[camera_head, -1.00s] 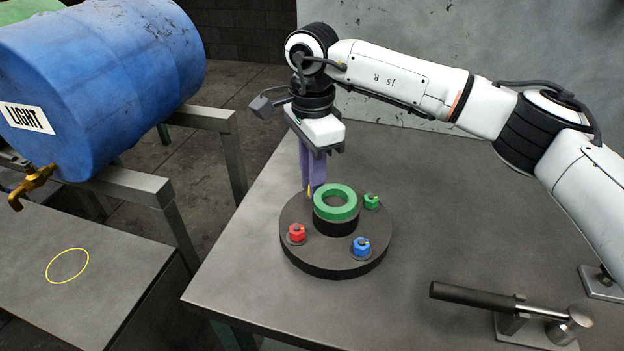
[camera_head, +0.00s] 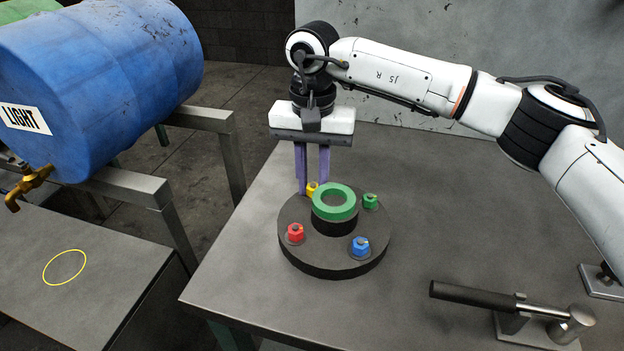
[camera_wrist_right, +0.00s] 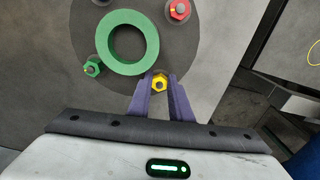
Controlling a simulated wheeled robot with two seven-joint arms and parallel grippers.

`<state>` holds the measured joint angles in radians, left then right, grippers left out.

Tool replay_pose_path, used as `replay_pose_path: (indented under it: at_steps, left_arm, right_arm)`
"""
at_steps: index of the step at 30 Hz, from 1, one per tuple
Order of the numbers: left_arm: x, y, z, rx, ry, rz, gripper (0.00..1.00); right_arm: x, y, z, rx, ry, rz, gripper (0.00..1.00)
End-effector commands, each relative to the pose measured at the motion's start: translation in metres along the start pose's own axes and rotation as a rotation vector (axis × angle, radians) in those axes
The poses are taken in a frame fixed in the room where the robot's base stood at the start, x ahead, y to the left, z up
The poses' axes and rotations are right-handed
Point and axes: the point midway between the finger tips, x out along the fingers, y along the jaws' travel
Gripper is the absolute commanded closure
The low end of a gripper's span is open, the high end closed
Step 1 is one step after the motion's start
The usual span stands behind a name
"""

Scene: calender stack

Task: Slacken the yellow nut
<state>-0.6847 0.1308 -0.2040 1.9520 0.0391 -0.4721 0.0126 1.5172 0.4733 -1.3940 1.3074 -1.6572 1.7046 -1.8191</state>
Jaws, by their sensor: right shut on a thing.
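The yellow nut (camera_head: 312,188) sits at the far left edge of the round dark flange (camera_head: 330,262), behind the green ring (camera_head: 350,207). My right gripper (camera_head: 312,190) reaches down from above with its purple fingers at the nut. In the right wrist view the yellow nut (camera_wrist_right: 159,84) lies between the tips of the right gripper (camera_wrist_right: 160,86), which is shut on it. The nut is still down on the flange. My left gripper is not in view.
A red nut (camera_head: 296,232), a blue nut (camera_head: 360,245) and a green nut (camera_head: 370,200) sit around the flange. A black-handled lever (camera_head: 475,298) stands at the table's front right. A blue barrel (camera_head: 100,80) is at the left.

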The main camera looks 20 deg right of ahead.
Motion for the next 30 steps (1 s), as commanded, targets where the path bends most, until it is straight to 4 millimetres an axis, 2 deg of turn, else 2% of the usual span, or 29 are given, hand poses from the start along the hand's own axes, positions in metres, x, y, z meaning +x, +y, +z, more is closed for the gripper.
replay_pose_path:
  at_steps: [12,30]
  left_arm:
    - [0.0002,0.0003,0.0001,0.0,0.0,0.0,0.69]
    - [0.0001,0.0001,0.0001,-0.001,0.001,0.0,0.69]
  right_arm:
    - [0.0003,0.0011,0.0,-0.239,0.0,0.0,1.0]
    - [0.0006,0.0015,0.0001,-0.29,-0.001,0.001,1.0]
